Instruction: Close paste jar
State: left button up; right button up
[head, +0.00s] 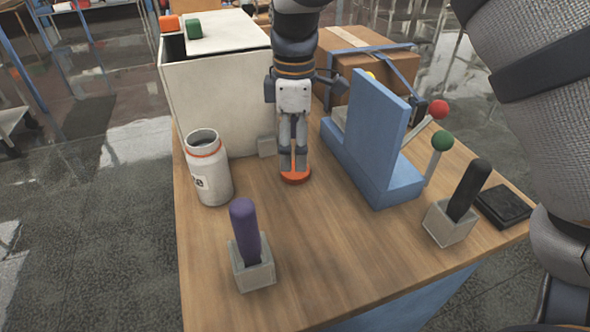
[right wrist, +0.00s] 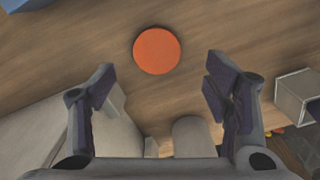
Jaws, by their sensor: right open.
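The white paste jar (head: 210,180) stands upright on the left of the wooden table in the head view, with an orange ring around its open mouth. A pale rounded shape in the right wrist view (right wrist: 193,138) looks like the jar. The flat round orange lid (head: 295,178) lies on the table to the right of the jar; it also shows in the right wrist view (right wrist: 157,50). My right gripper (head: 294,168) points down above the lid, fingers open and empty. Whether the fingertips touch the lid I cannot tell. My left gripper is out of view.
A white cabinet (head: 220,105) stands behind the jar, a small grey block (head: 267,146) by its corner. A blue stand (head: 365,140) is right of the lid. Purple (head: 245,228) and black (head: 468,190) handles stand in grey holders. The table front is clear between them.

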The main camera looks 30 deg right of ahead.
aim_at(295, 172)
jog(key=f, duration=0.5)
jog(key=shift+w+f, duration=0.1)
jog(key=shift+w, duration=0.2)
jog(key=shift+a, duration=0.1)
jog(key=c, duration=0.8)
